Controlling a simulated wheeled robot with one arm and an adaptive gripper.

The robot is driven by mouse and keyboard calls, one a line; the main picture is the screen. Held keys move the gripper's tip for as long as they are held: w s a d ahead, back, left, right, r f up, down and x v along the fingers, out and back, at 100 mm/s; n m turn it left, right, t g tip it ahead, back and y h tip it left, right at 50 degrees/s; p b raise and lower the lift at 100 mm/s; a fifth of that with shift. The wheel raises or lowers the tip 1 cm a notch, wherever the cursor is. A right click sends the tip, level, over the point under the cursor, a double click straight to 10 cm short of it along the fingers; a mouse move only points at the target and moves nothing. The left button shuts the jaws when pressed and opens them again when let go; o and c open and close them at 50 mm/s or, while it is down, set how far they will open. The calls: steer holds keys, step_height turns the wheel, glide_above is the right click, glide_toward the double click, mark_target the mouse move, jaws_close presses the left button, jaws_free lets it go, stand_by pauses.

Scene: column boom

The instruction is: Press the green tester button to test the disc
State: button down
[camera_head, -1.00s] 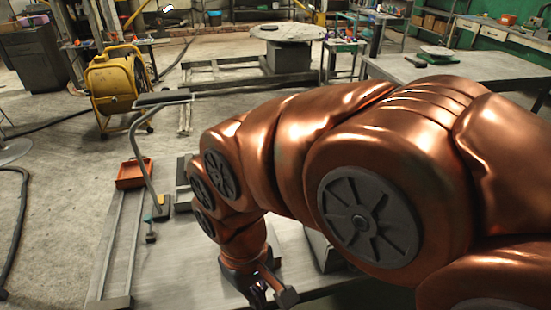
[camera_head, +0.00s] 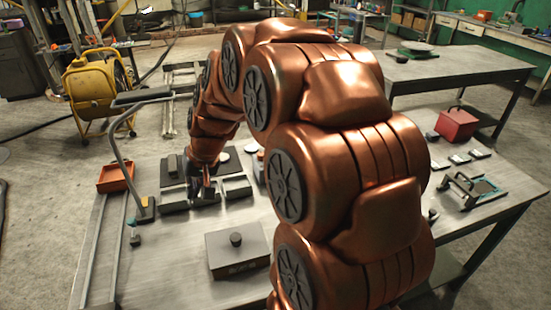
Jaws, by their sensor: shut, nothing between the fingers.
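My gripper (camera_head: 205,192) points down among low dark blocks in the middle of the table. Its fingers are shut and empty, and the blocks partly merge with it in the picture. One dark block (camera_head: 238,188) is just right of the fingers and another dark block (camera_head: 174,208) is just left. A pale round disc-like piece (camera_head: 223,157) shows behind the gripper, partly hidden by my arm. I cannot make out a green button on the blocks, nor whether my fingers touch anything.
A curved lamp-like stand (camera_head: 122,150) and an orange tray (camera_head: 108,183) with rails are at left. A grey box with a black knob (camera_head: 238,255) stands in front. A red box (camera_head: 458,125) and a small frame (camera_head: 474,190) are at right. Bare table lies front left.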

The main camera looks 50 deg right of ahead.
steer(key=w+d+f+m+t+h+b, duration=0.15)
steer(key=w+d, duration=0.25)
steer(key=d, duration=0.5)
steer(key=w+d+f+m+t+h+p, duration=0.1)
steer(key=w+d+m, duration=0.25)
steer(key=d, duration=0.55)
steer(key=w+d+f+m+t+h+b, duration=0.15)
steer(key=w+d, duration=0.25)
steer(key=d, duration=0.6)
steer(key=s+d+f+m+h, duration=0.1)
steer(key=d+m, duration=0.1)
steer(key=d, duration=0.9)
steer(key=shift+s+d+t+h, duration=0.3)
steer(key=shift+d+h, duration=0.1)
steer(key=shift+f, duration=0.1)
steer(key=shift+f+b, duration=3.05)
steer(key=shift+f, duration=1.25)
steer(key=shift+f+b, duration=0.35)
steer(key=shift+f, duration=0.1)
